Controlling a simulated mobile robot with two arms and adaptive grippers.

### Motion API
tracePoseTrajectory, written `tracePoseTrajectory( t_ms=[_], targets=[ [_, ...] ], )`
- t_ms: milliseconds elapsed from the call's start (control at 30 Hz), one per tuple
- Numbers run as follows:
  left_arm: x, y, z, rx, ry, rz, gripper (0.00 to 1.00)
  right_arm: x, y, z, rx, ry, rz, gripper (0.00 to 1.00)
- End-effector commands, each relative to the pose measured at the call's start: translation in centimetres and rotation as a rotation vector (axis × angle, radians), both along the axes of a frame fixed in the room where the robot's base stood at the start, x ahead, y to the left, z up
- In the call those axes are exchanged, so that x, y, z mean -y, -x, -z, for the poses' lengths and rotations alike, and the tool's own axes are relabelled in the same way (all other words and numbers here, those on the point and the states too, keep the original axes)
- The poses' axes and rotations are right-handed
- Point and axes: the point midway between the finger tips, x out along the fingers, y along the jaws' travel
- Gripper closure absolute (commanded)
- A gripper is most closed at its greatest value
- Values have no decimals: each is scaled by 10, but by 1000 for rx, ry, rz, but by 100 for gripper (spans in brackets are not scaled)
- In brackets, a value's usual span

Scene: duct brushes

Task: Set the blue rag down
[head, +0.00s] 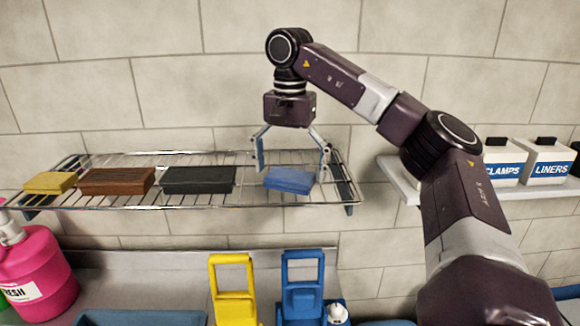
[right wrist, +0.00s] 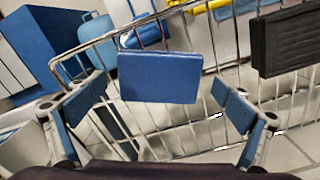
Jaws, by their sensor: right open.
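The blue rag (head: 290,180) is a flat folded block lying on the right part of the wire rack (head: 120,202). It also shows in the right wrist view (right wrist: 160,78), near the rack's edge. My right gripper (head: 291,168) is open above the blue rag, its two fingers apart on either side of it. In the right wrist view the open fingers (right wrist: 158,103) show clear gaps to the rag on both sides. My left gripper is not in view.
A black block (head: 197,180), a brown block (head: 116,181) and a yellow block (head: 50,183) lie further left on the rack. White boxes (head: 545,162) stand on a shelf at the right. A pink jug (head: 38,268) and yellow and blue items stand below.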

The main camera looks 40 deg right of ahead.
Motion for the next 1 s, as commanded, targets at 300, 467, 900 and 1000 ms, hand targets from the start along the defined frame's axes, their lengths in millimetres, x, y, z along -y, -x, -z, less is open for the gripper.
tracePoseTrajectory(
  t_ms=[300,467,900,1000],
  targets=[
    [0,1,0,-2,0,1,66,0,-1,-27,4,0,0,4],
    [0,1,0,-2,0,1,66,-1,-1,-51,4,1,0,4],
    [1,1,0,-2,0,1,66,-1,-1,-109,0,1,-1,4],
    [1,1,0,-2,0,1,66,0,0,-115,0,0,0,4]
  ],
)
